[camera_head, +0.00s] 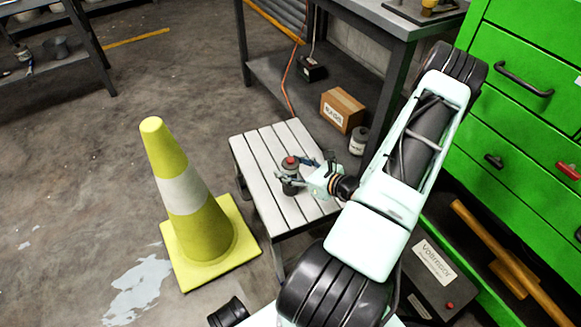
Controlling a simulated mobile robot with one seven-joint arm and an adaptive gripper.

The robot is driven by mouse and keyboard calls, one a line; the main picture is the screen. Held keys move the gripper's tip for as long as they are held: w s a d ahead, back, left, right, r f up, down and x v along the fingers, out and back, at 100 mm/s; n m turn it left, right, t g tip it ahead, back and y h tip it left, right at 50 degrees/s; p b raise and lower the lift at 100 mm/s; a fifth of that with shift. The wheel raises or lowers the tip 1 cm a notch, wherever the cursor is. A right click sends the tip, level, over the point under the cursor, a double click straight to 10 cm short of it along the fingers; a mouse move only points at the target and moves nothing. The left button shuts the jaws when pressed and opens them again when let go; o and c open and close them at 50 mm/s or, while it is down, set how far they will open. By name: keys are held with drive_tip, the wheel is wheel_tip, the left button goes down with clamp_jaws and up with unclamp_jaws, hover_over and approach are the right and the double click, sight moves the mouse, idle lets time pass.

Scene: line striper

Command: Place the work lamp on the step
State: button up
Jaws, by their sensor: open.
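The step (262,152) is a low stool with a pale slatted top, in the middle of the view. A small dark cylinder with a red top, which looks like the work lamp (290,186), stands upright on the slats near the middle of the step. My gripper (293,171) reaches in from the right, just above the step. Its fingers are open, one on either side of the lamp. Whether a finger touches the lamp cannot be told. My arm hides the right front corner of the step.
A yellow cone with a white band (183,196) stands close to the left of the step. A workbench (352,20) with a box (342,110) and a small canister (358,141) below is behind. Green drawers (520,130) close off the right.

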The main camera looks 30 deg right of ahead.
drive_tip(key=p+v, duration=0.2)
drive_tip(key=v, duration=0.9)
drive_tip(key=shift+s, duration=0.35)
drive_tip(key=shift+d+r, duration=0.1)
